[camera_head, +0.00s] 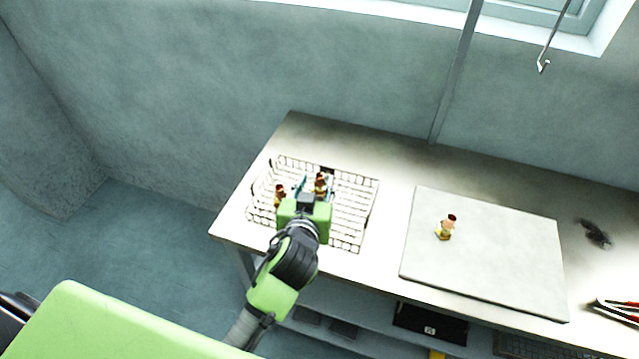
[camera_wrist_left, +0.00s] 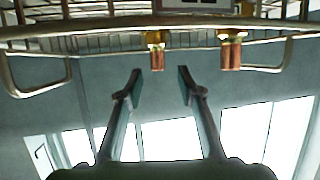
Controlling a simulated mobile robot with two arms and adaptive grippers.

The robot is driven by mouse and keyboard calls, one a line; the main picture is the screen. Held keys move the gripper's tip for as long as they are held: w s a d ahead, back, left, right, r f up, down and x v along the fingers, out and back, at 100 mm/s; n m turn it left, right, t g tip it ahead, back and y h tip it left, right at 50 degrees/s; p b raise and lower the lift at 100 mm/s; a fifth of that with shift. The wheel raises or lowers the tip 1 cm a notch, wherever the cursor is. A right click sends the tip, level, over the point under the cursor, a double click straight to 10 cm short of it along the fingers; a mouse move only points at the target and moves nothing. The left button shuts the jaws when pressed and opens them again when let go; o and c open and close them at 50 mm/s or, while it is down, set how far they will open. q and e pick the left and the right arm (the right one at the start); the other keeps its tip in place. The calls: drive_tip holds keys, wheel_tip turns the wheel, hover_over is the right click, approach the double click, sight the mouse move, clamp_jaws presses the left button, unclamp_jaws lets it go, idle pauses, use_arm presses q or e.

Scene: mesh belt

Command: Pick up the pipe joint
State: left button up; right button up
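Two brass-and-copper pipe joints stand in the wire basket on the table: one on the left (camera_head: 280,193) and one further right (camera_head: 320,183). A third pipe joint (camera_head: 446,228) stands on the pale board. My left gripper (camera_head: 313,188) is over the basket, its fingers either side of the right-hand joint in the head view. In the left wrist view its fingers (camera_wrist_left: 160,80) are apart and empty. One joint (camera_wrist_left: 155,50) lines up with the gap, apart from the fingertips; another (camera_wrist_left: 231,50) is off to the right. My right gripper is not in view.
The wire basket (camera_head: 357,215) has a raised rim around the joints; its rim (camera_wrist_left: 60,28) crosses the left wrist view. The pale board (camera_head: 485,270) lies to the right. Red-handled pliers (camera_head: 617,308) lie at the right table end. A wall runs behind the table.

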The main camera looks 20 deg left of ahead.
sight(319, 177)
use_arm(q)
drive_tip(key=shift+w, duration=0.25)
drive_tip(key=p+x, duration=0.1)
drive_tip(key=x, duration=0.3)
drive_tip(key=shift+w+f+p, duration=0.15)
drive_tip(key=shift+f+p, duration=0.05)
drive_tip(key=shift+p, duration=0.15)
drive_tip(key=shift+d, duration=0.1)
drive_tip(key=shift+c, duration=1.4)
clamp_jaws()
